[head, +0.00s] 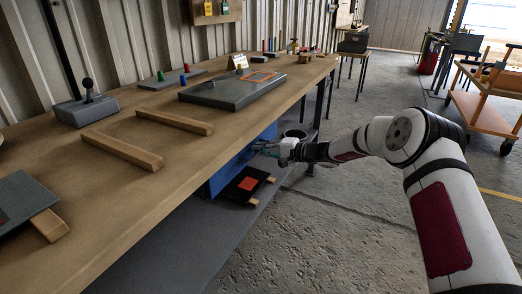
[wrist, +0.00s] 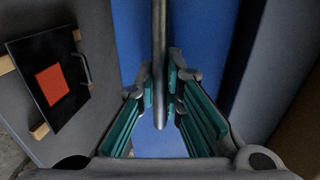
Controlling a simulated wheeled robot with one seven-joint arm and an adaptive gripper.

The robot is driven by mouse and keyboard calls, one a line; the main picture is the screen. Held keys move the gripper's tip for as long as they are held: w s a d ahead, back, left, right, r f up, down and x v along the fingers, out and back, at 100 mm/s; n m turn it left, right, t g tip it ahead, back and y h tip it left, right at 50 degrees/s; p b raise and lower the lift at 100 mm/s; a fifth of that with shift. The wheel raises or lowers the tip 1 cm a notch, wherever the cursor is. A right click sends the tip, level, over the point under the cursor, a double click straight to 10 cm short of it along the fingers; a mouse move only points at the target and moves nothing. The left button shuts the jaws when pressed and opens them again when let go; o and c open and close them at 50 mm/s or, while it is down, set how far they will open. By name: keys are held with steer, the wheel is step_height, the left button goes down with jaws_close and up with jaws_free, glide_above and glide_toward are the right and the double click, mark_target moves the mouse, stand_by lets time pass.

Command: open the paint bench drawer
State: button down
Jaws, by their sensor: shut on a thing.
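The blue drawer (head: 230,173) sits under the wooden bench top (head: 185,190); its blue front (wrist: 205,45) fills the middle of the wrist view. A grey bar handle (wrist: 159,45) runs across that front. My gripper (head: 268,148) is at the drawer front, just below the bench edge. In the wrist view its teal-padded fingers (wrist: 160,92) stand on both sides of the handle, shut on it. The bench top hides the drawer's upper part in the head view, and I cannot tell whether it stands slightly out.
A black panel with an orange-red square (head: 249,184) lies on wooden strips on the lower shelf (head: 185,250), beside the drawer; it also shows in the wrist view (wrist: 52,85). The concrete floor (head: 310,235) in front is clear.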

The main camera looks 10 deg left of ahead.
steer(key=shift+d, duration=0.15)
steer(key=f+v, duration=0.3)
steer(key=v, duration=1.1)
steer(key=d+f+p+v, duration=0.1)
steer(key=f+v, duration=0.1)
steer(key=v, duration=1.1)
steer(key=shift+s+d+f, duration=0.3)
steer(key=shift+d+f, duration=0.1)
steer(key=c, duration=2)
jaws_free()
steer(key=shift+o, duration=0.2)
steer(key=shift+d, duration=0.15)
steer(key=v, duration=1.1)
steer(key=shift+s+d, duration=0.15)
steer(key=shift+d, duration=0.25)
steer(key=shift+r, duration=0.1)
